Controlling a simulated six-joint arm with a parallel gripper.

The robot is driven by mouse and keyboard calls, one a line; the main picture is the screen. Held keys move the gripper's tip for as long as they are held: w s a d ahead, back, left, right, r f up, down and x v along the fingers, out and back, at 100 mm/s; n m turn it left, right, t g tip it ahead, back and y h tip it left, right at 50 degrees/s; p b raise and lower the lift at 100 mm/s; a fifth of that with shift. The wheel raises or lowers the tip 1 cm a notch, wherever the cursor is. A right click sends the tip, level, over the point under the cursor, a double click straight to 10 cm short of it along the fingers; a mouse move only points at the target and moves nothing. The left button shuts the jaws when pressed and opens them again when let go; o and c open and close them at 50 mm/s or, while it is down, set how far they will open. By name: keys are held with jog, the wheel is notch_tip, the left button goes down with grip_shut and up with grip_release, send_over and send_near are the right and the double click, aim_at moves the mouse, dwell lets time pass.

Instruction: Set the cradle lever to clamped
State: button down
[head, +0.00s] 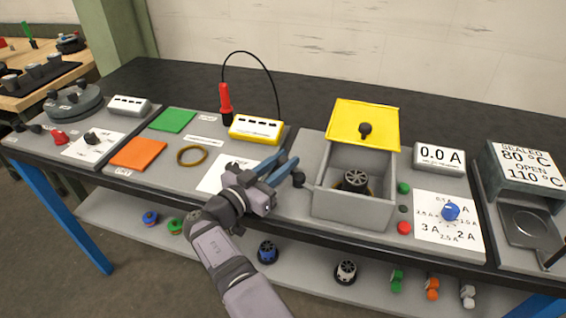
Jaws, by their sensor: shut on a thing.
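My gripper (283,168) has blue fingers and is over the middle of the bench, beside the grey box. It is shut on a small dark knob (283,157) at its fingertips, which looks like the end of the cradle lever. The lever's shaft and the cradle are mostly hidden behind my gripper, so the lever's exact setting cannot be read. A white label card (213,181) lies partly under my gripper. A second dark knob (298,180) stands just right of the fingers.
The grey box (352,209) with a raised yellow lid (362,124) stands close on the right. A yellow meter (255,129) and a red probe (226,106) with a looping cable are behind. A brown ring (192,156) and orange mat (138,153) lie left.

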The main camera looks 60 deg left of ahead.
jog(key=shift+s+d+f+n+g+y+b, duration=0.1)
jog(key=shift+s+n+g+y+b, duration=0.3)
jog(key=shift+b, duration=1.6)
jog(key=shift+w+n+g+y+b, duration=0.1)
jog(key=shift+n+y+b, duration=0.45)
jog(key=shift+b, duration=1.4)
jog(key=n+g+y+b, duration=0.1)
jog(key=y+b, duration=0.1)
jog(key=b, duration=0.5)
jog(key=s+d+n+g+y+b, duration=0.1)
jog(key=y+b, duration=0.1)
jog(key=b, duration=0.6)
jog(key=shift+g, duration=0.3)
jog(key=shift+s+r+n+b, duration=0.1)
jog(key=shift+r+n+b, duration=0.1)
jog(key=shift+n+b, duration=0.4)
jog(key=c, duration=1.5)
grip_release()
jog(key=shift+d, duration=0.1)
jog(key=shift+b+v, duration=1)
jog(key=shift+v, duration=2.65)
jog(key=shift+r, duration=0.1)
